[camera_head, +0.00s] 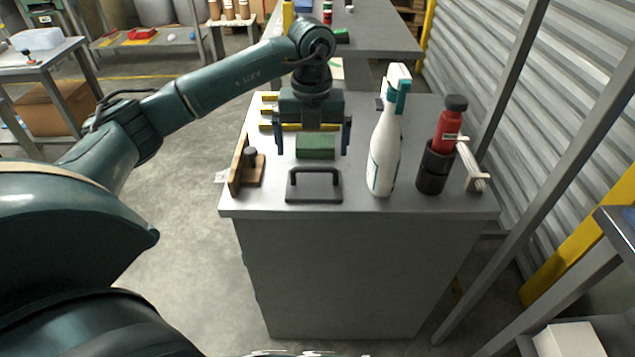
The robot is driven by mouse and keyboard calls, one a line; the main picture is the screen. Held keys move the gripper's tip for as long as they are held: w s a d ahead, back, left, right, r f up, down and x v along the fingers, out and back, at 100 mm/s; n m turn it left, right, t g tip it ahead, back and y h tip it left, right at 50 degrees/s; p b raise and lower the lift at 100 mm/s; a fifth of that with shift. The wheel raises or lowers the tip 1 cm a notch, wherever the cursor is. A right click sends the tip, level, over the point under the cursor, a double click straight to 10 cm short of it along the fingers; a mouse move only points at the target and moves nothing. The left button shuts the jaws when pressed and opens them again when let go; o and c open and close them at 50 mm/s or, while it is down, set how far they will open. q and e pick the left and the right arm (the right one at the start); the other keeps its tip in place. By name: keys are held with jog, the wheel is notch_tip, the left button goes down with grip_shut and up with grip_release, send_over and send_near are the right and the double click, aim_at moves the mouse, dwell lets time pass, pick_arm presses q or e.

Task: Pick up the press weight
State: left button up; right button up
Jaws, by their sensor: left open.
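A dark flat plate with a raised bar handle (314,187), which looks like the press weight, lies near the front edge of the grey cabinet top (270,208). My left gripper (314,150) is above the cabinet top, behind the plate in the picture, with its fingers pointing down and spread apart. A green block (316,142) shows between the fingers. I cannot tell whether the fingers touch it. Nothing touches the plate's handle. My right gripper is not in view.
A wooden stand with a dark knob (240,168) is left of the plate. A white spray bottle (385,140) stands close on the right. Further right are a red bottle in a black holder (433,165) and a pale clamp-like piece (470,165). Yellow strips lie behind the gripper.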

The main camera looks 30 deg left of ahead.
aim_at(314, 172)
pick_arm(q)
jog(key=f, duration=0.8)
jog(key=shift+w+f, duration=0.15)
jog(key=shift+w, duration=0.05)
jog(key=shift+c, duration=0.6)
jog(key=shift+w, duration=0.1)
jog(key=c, duration=1)
